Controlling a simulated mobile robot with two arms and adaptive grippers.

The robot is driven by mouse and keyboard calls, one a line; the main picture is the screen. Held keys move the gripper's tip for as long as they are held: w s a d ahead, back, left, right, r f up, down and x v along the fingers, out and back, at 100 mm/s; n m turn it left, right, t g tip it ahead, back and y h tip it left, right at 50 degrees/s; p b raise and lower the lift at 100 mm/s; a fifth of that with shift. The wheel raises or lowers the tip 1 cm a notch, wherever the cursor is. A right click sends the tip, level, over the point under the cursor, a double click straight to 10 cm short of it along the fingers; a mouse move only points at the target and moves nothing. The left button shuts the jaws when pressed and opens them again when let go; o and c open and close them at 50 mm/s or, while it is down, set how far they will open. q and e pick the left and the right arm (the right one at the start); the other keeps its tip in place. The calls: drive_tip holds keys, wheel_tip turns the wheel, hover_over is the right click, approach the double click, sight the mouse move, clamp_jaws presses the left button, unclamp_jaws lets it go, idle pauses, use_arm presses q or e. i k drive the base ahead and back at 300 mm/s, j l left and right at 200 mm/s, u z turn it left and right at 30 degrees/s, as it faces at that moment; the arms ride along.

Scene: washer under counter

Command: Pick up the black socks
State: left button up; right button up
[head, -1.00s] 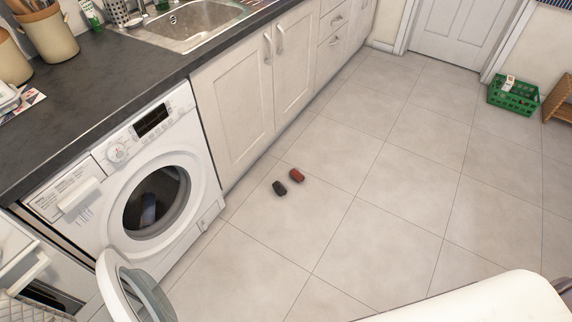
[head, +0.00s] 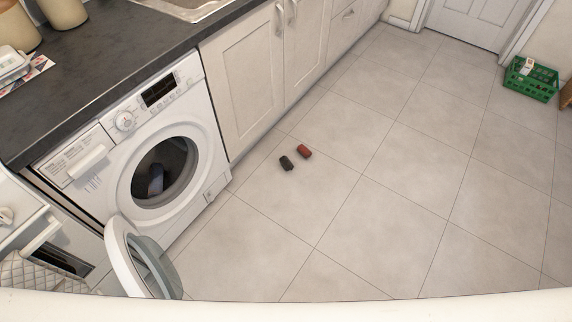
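The black socks (head: 286,163) lie as a small dark rolled bundle on the tiled floor, in front of the cabinets and to the right of the washer. A similar red bundle (head: 304,151) lies just beyond them to the right, with a small gap between. Neither of my grippers shows in the head view.
The washer (head: 152,143) stands under the counter with its door (head: 143,262) swung open toward the floor area; something bluish is in its drum. A green crate (head: 530,78) sits at the far right.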

sight(287, 163)
drive_tip(key=i+l+z, duration=0.15)
drive_tip(key=i+l, duration=0.6)
